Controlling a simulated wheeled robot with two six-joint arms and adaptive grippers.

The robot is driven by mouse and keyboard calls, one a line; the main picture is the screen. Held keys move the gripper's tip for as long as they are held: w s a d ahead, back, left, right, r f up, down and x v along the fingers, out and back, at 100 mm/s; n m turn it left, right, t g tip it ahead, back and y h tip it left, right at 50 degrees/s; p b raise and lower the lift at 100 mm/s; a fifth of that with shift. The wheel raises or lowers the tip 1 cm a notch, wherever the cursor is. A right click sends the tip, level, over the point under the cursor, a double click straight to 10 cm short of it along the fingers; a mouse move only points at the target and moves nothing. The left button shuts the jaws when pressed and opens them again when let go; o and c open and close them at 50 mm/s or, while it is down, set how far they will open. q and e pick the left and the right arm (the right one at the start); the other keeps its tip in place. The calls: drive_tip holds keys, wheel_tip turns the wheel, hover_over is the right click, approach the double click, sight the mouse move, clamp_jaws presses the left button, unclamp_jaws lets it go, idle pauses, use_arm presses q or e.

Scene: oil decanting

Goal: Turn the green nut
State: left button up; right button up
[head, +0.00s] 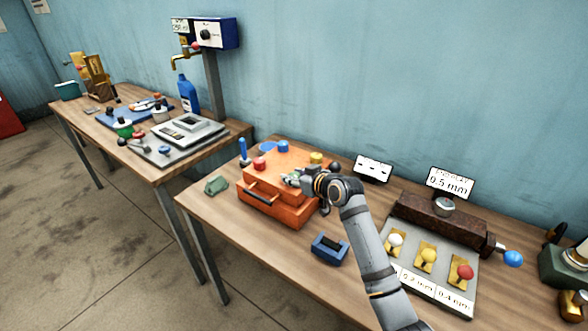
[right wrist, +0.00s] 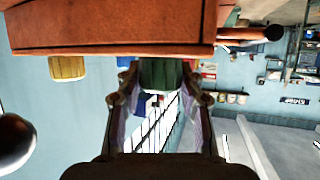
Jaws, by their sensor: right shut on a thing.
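The orange box (head: 278,212) stands on the near wooden table, with coloured knobs on its top. My right gripper (head: 296,181) reaches over the top of the box from the right. In the right wrist view its two fingers (right wrist: 160,92) are on either side of the green nut (right wrist: 160,75) and shut on it. The nut sits against the orange box, which also shows in the right wrist view (right wrist: 110,30). In the head view the gripper hides most of the nut. My left gripper is not in view.
On the box are a red knob (head: 259,163) and a yellow knob (head: 316,157). A blue block (head: 329,249) and a green piece (head: 216,185) lie nearby on the table. A grey panel with coloured knobs (head: 442,283) stands to the right.

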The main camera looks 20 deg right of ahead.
drive_tip(key=o, duration=1.2)
drive_tip(key=shift+s, duration=0.1)
drive_tip(key=v, duration=1.2)
drive_tip(key=shift+f, duration=0.1)
